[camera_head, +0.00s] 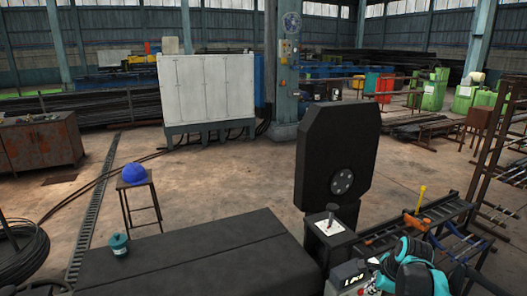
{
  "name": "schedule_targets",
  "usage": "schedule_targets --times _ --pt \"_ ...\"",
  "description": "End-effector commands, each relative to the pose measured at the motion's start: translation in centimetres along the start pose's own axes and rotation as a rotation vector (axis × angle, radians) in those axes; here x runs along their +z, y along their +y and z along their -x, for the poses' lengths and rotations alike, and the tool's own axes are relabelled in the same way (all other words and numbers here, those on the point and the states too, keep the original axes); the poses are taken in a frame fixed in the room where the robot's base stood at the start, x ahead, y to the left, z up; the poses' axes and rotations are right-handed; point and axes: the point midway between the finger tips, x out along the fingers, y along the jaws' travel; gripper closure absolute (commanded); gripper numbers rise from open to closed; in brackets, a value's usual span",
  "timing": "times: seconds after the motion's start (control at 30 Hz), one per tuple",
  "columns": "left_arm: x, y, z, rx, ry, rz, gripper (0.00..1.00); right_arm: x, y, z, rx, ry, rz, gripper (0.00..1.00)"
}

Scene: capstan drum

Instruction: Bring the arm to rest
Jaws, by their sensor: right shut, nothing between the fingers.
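My right gripper (408,250) is low at the right of the head view, with the black and teal parts of my right arm (415,278) below it. It is shut and empty, and its fingertips are hard to make out. It appears in front of a bench with tools; whether it touches anything there cannot be told. My left gripper and left arm are not in view. A large dark upright plate with a round, bolted grey hub (342,181) stands left of and beyond the gripper. No rope shows on the hub.
A control box with a lever (330,222) stands below the plate. A blue cap (134,173) lies on a stool. Tools and a rack (440,215) crowd the right. Open floor lies beyond.

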Motion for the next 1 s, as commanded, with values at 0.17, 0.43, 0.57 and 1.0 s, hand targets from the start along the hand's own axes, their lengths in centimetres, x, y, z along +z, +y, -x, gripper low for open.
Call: schedule_targets --times 0.17,0.43,0.57,1.0 --pt "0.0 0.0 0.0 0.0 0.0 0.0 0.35 4.0 6.6 4.6 -0.054 0.029 0.556 1.0" --pt "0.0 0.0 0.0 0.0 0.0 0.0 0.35 6.3 16.7 8.0 -0.133 0.112 1.398 1.0" --pt "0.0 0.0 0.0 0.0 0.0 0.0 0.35 6.3 20.4 8.2 -0.161 0.162 1.725 1.0" --pt "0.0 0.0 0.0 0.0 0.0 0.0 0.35 6.1 23.4 7.9 -0.183 0.217 2.017 1.0"
